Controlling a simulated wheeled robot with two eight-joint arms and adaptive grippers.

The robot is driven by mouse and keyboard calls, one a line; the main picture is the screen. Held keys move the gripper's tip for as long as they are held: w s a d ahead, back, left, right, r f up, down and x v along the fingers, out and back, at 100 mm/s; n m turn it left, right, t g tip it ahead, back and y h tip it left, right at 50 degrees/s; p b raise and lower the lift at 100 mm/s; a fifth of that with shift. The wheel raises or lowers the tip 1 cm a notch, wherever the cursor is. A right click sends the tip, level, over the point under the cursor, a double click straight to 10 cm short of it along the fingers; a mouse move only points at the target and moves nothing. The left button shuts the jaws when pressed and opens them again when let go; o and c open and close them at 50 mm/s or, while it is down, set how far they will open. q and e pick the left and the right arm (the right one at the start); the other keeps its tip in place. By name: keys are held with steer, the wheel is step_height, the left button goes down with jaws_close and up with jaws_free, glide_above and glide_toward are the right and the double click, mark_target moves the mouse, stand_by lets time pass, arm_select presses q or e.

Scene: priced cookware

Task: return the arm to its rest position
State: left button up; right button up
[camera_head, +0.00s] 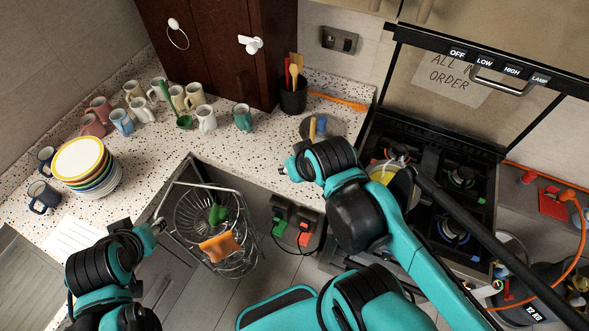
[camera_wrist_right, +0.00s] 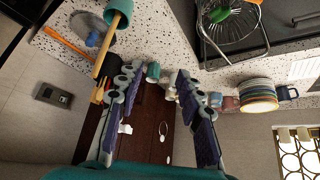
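My right arm comes in from the right in the head view, reaching over the counter edge beside the stove. Its gripper (camera_head: 288,171) is mostly hidden by its own wrist. In the right wrist view the two dark-padded fingers of this gripper (camera_wrist_right: 155,88) stand wide apart, with nothing held between them. My left arm is at the lower left, and its gripper (camera_head: 158,227) is over the counter edge near the wire basket. The left fingers are too small to tell whether they are open.
Several mugs (camera_head: 205,119) and a plate stack (camera_head: 84,161) stand on the speckled counter (camera_head: 180,150). A wire basket (camera_head: 211,215) hangs by the counter front. A gas stove (camera_head: 455,190) with a pan is at right. A wooden handle (camera_wrist_right: 108,47) shows beside the right fingers.

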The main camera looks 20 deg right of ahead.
steer(key=shift+s+a+f+t, duration=0.3)
steer(key=shift+s+f, duration=0.05)
steer(key=shift+s, duration=0.05)
step_height(320, 180, down, 23)
steer(key=b, duration=2.3)
